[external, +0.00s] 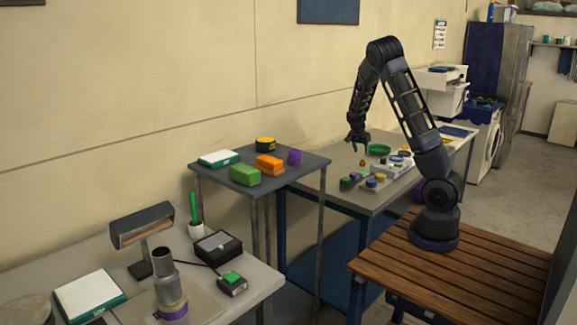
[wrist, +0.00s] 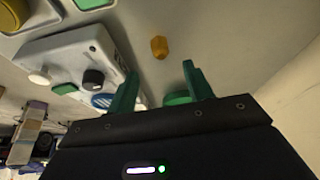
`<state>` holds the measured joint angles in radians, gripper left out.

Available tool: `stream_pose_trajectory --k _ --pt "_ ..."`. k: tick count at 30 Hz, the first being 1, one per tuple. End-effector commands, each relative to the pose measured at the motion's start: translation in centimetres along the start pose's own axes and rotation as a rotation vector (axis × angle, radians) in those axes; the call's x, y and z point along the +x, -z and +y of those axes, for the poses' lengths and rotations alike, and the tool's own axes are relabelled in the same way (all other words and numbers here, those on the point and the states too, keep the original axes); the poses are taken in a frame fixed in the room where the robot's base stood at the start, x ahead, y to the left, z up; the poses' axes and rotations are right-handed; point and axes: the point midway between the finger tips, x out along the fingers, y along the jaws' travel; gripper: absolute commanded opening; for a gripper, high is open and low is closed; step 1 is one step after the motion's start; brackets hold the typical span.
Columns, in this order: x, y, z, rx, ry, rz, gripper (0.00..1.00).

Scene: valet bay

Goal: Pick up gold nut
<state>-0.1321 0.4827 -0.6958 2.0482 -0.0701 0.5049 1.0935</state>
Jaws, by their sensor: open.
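The gold nut (wrist: 159,47) is a small amber-gold piece lying on the grey tabletop, near the top middle of the wrist view. In the external view it is a tiny gold spot (external: 362,162) on the table, below my gripper. My gripper (wrist: 160,82) has green fingers, spread apart with nothing between them. In the wrist view the nut appears beyond the fingertips, between their lines. In the external view my gripper (external: 356,147) points down above the table, close to the nut and apart from it.
A white control panel (wrist: 75,62) with knobs and buttons lies left of the nut. A green round dish (external: 379,150) sits behind it, partly hidden by a finger in the wrist view. Several coloured pieces (external: 375,181) stand at the table's front.

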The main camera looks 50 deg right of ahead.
Motion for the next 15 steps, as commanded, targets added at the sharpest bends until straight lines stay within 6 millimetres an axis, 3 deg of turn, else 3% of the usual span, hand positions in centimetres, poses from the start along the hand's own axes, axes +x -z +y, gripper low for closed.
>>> stream_pose_trajectory --k 3,15 --pt "1.9 0.1 0.1 0.000 -0.003 0.000 0.51" --pt "5.1 -0.1 0.0 0.001 -0.002 -0.001 0.51"
